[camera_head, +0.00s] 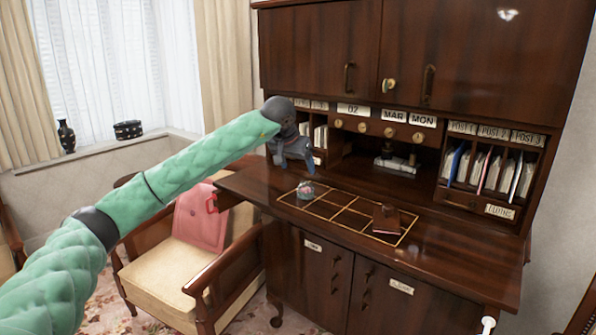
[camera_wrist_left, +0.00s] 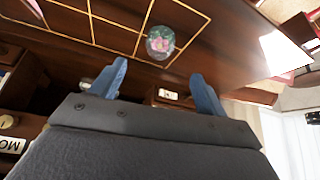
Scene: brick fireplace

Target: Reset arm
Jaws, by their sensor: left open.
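My left gripper (camera_head: 293,165) is at the end of my green-sleeved arm, above the back left part of the desk top (camera_head: 450,250). It points down, open and empty. In the left wrist view its two blue fingers (camera_wrist_left: 160,85) stand apart with nothing between them. A round glass paperweight with a pink flower (camera_head: 306,190) sits in a left cell of the gold grid on the desk, apart from the gripper. It also shows beyond the fingertips in the left wrist view (camera_wrist_left: 160,42).
A small dark red-brown box-like item (camera_head: 386,219) sits at the grid's right side. Pigeonholes with envelopes (camera_head: 490,170) and a metal device (camera_head: 397,163) are at the back of the desk. A wooden armchair with a red cushion (camera_head: 200,217) stands at the left. The middle grid cells are clear.

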